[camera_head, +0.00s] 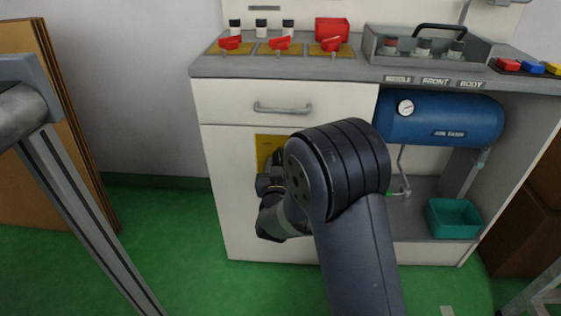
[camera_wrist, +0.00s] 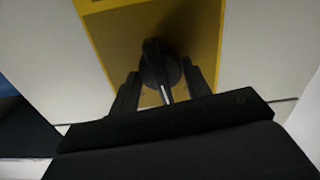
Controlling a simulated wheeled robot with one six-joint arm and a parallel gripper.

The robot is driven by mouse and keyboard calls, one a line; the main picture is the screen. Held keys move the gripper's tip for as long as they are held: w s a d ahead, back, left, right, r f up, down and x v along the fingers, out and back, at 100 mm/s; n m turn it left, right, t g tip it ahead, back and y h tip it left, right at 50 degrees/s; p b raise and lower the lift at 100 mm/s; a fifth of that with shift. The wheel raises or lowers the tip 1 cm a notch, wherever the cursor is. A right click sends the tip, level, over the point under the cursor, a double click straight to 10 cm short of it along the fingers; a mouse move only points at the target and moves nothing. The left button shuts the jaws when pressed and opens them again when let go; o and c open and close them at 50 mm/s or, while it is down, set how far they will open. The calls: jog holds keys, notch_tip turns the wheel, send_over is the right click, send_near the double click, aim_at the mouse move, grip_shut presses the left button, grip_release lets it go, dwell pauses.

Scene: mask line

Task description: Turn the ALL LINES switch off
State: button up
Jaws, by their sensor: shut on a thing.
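The switch is a black rotary knob (camera_wrist: 156,62) on a yellow plate (camera_wrist: 112,40) in the wrist view. A pale line on the knob's bar points toward the bottom of that picture, slightly right. My gripper (camera_wrist: 164,75) is shut on the knob, with one black finger at each side of it. In the head view the yellow plate (camera_head: 264,143) is on the white cabinet front below the drawer. My arm and gripper cover most of the plate and hide the knob there. The lettering on the plate cannot be read.
A drawer handle (camera_head: 283,108) sticks out above the plate. Red levers (camera_head: 279,44) and a grey rack (camera_head: 398,57) with jars stand on the counter. A blue air tank (camera_head: 442,119) and a teal bin (camera_head: 453,219) are at the right.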

jog(key=shift+n+p, duration=1.45)
jog(key=shift+n, duration=2.25)
jog(key=o, duration=1)
jog(key=s+p, duration=0.1)
jog(key=s, duration=0.4)
jog(key=s+p, duration=0.1)
jog(key=s, duration=0.5)
jog(key=shift+a, duration=0.2)
jog(key=shift+w, duration=0.1)
